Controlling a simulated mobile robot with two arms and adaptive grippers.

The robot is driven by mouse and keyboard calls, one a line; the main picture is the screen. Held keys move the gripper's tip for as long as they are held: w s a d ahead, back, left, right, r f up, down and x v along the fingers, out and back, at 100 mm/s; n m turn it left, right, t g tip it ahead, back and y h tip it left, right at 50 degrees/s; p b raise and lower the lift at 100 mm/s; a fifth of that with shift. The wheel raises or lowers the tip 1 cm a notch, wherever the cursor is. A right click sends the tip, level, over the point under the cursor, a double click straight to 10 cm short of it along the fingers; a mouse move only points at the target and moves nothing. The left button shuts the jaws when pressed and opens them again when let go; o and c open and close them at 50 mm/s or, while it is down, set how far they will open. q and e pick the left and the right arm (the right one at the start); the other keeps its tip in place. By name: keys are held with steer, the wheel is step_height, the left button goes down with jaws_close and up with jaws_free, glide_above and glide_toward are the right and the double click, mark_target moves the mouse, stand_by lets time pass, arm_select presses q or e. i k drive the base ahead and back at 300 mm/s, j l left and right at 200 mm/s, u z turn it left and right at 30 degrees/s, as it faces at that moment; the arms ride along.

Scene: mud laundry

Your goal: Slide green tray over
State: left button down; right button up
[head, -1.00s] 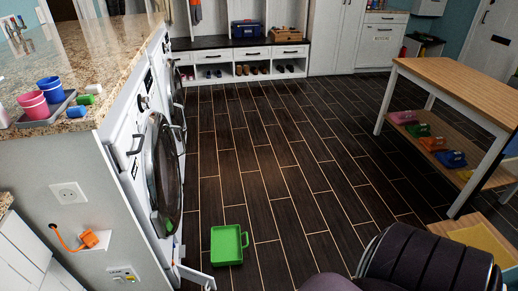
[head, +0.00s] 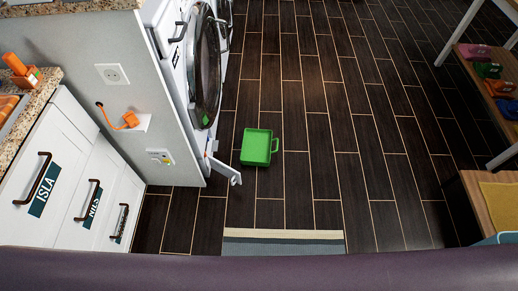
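The green tray (head: 257,147) lies on the dark plank floor in the head view, left of centre. It has a raised rim and a handle on its right side. It lies just right of the washer's lower open flap (head: 222,168), with a small gap between them. Neither of my grippers shows in the head view, and nothing is touching the tray.
A front-loading washer (head: 205,70) with a round door stands at the left. White drawers (head: 75,185) with labels line the left side. A striped mat (head: 283,242) lies in front. A shelf with coloured bins (head: 488,70) stands right. The middle floor is clear.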

mark_target(257, 144)
steer(key=i+l+u, duration=0.2)
steer(key=u, duration=0.2)
steer(key=i+l+u, duration=0.15)
steer(key=l+u, duration=0.25)
steer(key=j, duration=0.1)
